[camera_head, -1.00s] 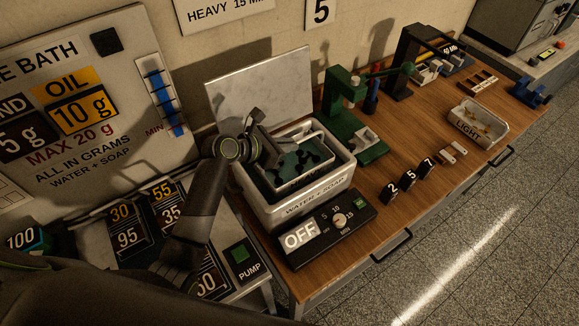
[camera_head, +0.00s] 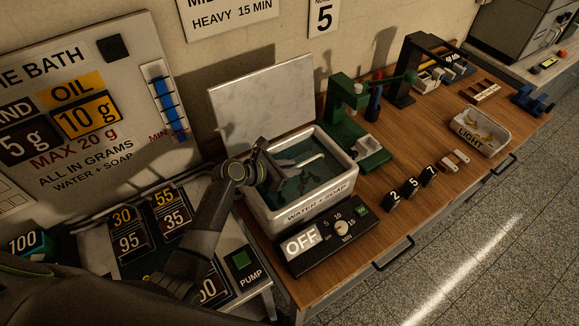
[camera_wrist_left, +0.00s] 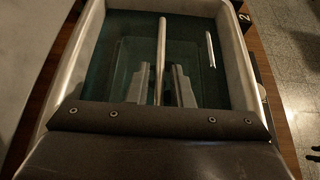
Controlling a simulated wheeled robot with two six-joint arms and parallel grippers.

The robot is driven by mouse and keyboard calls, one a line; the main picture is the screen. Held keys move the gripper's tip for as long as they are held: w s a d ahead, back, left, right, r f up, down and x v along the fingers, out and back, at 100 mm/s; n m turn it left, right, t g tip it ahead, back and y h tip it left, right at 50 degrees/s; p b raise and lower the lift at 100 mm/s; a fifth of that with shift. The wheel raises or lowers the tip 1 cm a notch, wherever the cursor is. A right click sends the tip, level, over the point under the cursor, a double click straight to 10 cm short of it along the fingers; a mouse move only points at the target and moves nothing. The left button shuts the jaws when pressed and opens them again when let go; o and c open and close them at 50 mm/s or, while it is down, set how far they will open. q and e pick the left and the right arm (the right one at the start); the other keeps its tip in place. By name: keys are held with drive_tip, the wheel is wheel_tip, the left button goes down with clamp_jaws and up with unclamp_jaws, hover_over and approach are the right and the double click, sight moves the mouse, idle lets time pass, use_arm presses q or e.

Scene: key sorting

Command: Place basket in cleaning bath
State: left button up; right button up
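The basket (camera_head: 308,163) sits low in the cleaning bath (camera_head: 305,207), mostly under the dark green liquid. Only pale bars of it show above the surface. In the left wrist view the basket's bar (camera_wrist_left: 161,45) runs up the middle, and its outline is dim under the liquid. My left gripper (camera_head: 277,180) is over the left part of the bath. Its two fingers (camera_wrist_left: 161,80) stand apart on either side of the bar, with a gap showing on each side. My right gripper is not in view.
A control box reading OFF (camera_head: 325,238) stands in front of the bath. A white panel (camera_head: 262,105) stands behind it. A green press (camera_head: 352,125) is close on the right. Number blocks (camera_head: 412,186) and a LIGHT tray (camera_head: 478,132) lie further right.

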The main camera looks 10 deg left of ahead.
use_arm(q)
drive_tip(key=shift+o, duration=0.8)
drive_tip(key=shift+r, duration=0.15)
drive_tip(key=v, duration=1.2)
